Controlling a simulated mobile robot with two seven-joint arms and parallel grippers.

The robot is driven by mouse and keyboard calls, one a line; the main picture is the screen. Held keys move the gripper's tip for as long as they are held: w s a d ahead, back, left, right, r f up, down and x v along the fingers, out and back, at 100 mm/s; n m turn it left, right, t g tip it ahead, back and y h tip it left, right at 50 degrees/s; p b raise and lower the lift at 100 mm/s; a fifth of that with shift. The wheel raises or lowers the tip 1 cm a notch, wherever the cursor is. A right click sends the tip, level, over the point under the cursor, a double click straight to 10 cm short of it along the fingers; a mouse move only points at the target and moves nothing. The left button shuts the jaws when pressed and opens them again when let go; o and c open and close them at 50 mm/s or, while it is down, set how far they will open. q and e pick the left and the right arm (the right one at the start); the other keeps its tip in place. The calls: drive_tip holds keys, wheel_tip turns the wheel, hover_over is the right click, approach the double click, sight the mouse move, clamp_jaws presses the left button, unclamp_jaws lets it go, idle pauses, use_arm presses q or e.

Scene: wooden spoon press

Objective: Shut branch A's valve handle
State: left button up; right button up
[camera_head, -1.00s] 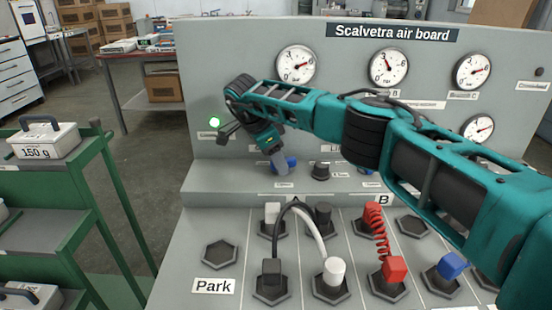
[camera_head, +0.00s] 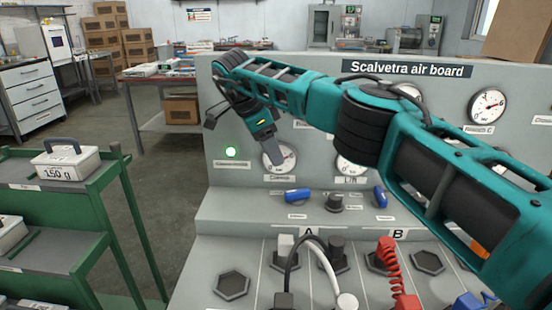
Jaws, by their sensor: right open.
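A blue valve handle (camera_head: 298,196) is on the board's ledge, on the A side. It lies nearly crosswise, and its small label is too small to read. A second blue handle (camera_head: 381,196) on the right points mostly up, at a tilt. My right gripper (camera_head: 277,158) points down above and left of the left blue handle, apart from it, in front of a gauge. It is open and holds nothing visible; its fingers overlap in this view. My left gripper is not in view.
A dark knob (camera_head: 335,202) sits between the blue handles. Plugs and hoses fill sockets on the lower panel near labels A and B. A green cart (camera_head: 100,208) stands left of the board. My right arm covers some gauges.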

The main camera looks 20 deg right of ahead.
sight(298, 191)
drive_tip(key=shift+o, duration=1.4)
drive_tip(key=shift+f, duration=0.25)
drive_tip(key=o, duration=0.7)
drive_tip(key=f+m+y, duration=0.1)
drive_tip(key=f+m, duration=0.1)
drive_tip(key=s+f+m+y, duration=0.1)
drive_tip(key=f+m, duration=0.1)
drive_tip(key=d+f+m+t, duration=0.1)
drive_tip(key=f+m, duration=0.1)
drive_tip(key=m, duration=0.1)
drive_tip(key=shift+s+y, duration=0.2)
drive_tip(key=shift+y, duration=0.2)
drive_tip(key=d+m, duration=0.1)
drive_tip(key=m, duration=0.1)
drive_tip(key=m+t, duration=0.1)
drive_tip(key=m, duration=0.1)
drive_tip(key=s+d+m+t+y, duration=0.1)
drive_tip(key=m, duration=0.1)
drive_tip(key=shift+s+d+f, duration=0.1)
drive_tip(key=shift+d, duration=0.2)
drive_tip(key=d+f+m, duration=0.1)
drive_tip(key=w+d+f+m+t, duration=0.1)
drive_tip(key=f+m, duration=0.1)
drive_tip(key=d+f+m+t, duration=0.1)
drive_tip(key=m, duration=0.1)
drive_tip(key=shift+w+d+f, duration=0.15)
drive_tip(key=shift+w+f, duration=0.15)
drive_tip(key=shift+f, duration=0.1)
drive_tip(key=shift+c, duration=0.6)
drive_tip(key=c, duration=1)
